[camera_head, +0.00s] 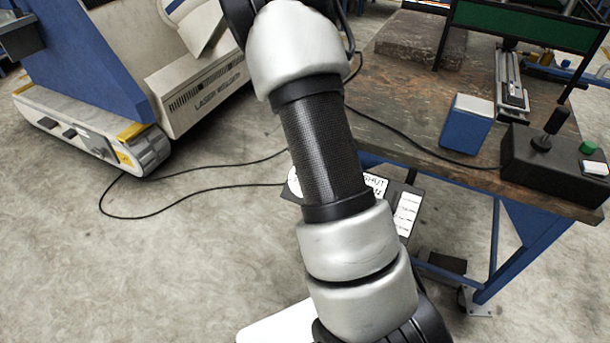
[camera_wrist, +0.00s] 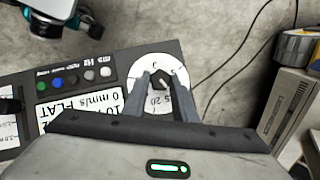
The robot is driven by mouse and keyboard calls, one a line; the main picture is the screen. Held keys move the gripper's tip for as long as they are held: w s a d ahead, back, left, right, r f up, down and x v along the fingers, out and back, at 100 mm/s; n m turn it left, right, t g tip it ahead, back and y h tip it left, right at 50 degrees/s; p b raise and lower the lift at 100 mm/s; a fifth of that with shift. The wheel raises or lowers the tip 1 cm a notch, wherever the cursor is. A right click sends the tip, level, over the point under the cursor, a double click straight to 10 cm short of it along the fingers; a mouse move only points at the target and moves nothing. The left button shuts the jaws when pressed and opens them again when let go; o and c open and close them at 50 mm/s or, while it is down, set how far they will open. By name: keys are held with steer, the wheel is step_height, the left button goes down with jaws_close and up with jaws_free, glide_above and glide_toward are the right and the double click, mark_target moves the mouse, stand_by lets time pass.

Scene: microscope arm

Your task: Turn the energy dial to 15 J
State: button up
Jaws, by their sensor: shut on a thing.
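The energy dial (camera_wrist: 161,80) shows in the wrist view as a small dark knob on a round white scale plate (camera_wrist: 143,63) at the corner of a dark control panel (camera_wrist: 22,92). My gripper (camera_wrist: 163,77) is shut on the dial knob, one finger on each side. Between the fingers a "20" and a "5" read upside down; the fingers cover other marks, and I cannot tell the exact setting. In the head view my arm hides the gripper and most of the dial; part of the panel (camera_head: 412,196) shows beside the arm.
The panel carries several coloured buttons (camera_wrist: 74,79) and a white display (camera_wrist: 70,108) left of the dial. A workbench (camera_head: 420,95) stands right, with a blue box (camera_head: 467,124) and a joystick box (camera_head: 560,165). A laser welder (camera_head: 195,95) stands left. Cables cross the floor.

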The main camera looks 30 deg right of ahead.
stand_by(0.3)
steer(key=o, duration=1)
steer(key=shift+o, duration=0.2)
steer(key=s+r+p, duration=0.1)
steer(key=r+p, duration=0.1)
steer(key=r, duration=0.6)
steer(key=s+d+r+p, duration=0.1)
steer(key=s+r+p, duration=0.1)
steer(key=r, duration=0.7)
steer(key=shift+s+p, duration=0.3)
steer(key=shift+p, duration=0.55)
steer(key=shift+s+d, duration=0.1)
